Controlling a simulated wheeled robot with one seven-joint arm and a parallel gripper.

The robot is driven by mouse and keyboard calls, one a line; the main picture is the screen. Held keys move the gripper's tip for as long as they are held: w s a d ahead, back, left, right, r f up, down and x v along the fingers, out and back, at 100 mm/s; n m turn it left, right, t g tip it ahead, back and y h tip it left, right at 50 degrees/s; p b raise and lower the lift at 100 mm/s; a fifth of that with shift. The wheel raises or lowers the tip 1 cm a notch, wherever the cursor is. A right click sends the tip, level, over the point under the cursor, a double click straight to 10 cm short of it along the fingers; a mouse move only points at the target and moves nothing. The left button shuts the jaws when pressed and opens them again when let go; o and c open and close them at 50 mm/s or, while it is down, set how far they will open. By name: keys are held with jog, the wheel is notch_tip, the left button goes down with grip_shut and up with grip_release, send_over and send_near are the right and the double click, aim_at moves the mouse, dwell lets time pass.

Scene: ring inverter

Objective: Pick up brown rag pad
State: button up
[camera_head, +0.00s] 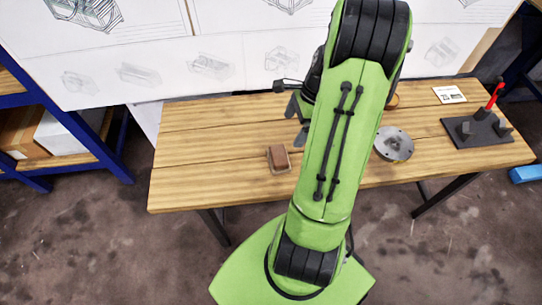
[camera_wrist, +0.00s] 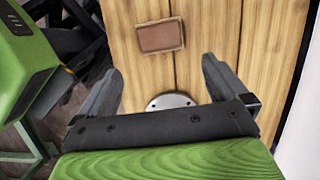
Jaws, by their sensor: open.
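In the wrist view the pad (camera_wrist: 160,37) lies flat on the planks, beyond my fingertips. My gripper (camera_wrist: 163,75) is open, with nothing between its fingers. In the head view my gripper (camera_head: 297,120) is above the table, a little behind and to the right of the pad, partly hidden by my arm.
A round metal disc (camera_head: 393,144) lies right of my arm; it also shows between my fingers in the wrist view (camera_wrist: 170,102). A dark stand with a red-handled tool (camera_head: 478,130) and a white card (camera_head: 449,94) are at the right. The table's left part is clear.

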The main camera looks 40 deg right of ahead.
jog(key=b, duration=0.2)
send_over(279, 154)
jog(key=d, duration=0.2)
jog(key=f, duration=0.4)
jog(key=s+f, duration=0.1)
jog(key=f, duration=0.1)
jog(key=shift+f, duration=0.35)
jog(key=b+x, duration=0.2)
jog(key=x, duration=0.4)
jog(key=shift+s+a+f+b, duration=0.1)
jog(key=shift+b, duration=0.25)
jog(key=shift+c, duration=0.2)
jog(key=c, duration=0.8)
jog(key=shift+o, duration=0.2)
notch_tip(279, 154, up, 10)
jog(key=p, duration=0.4)
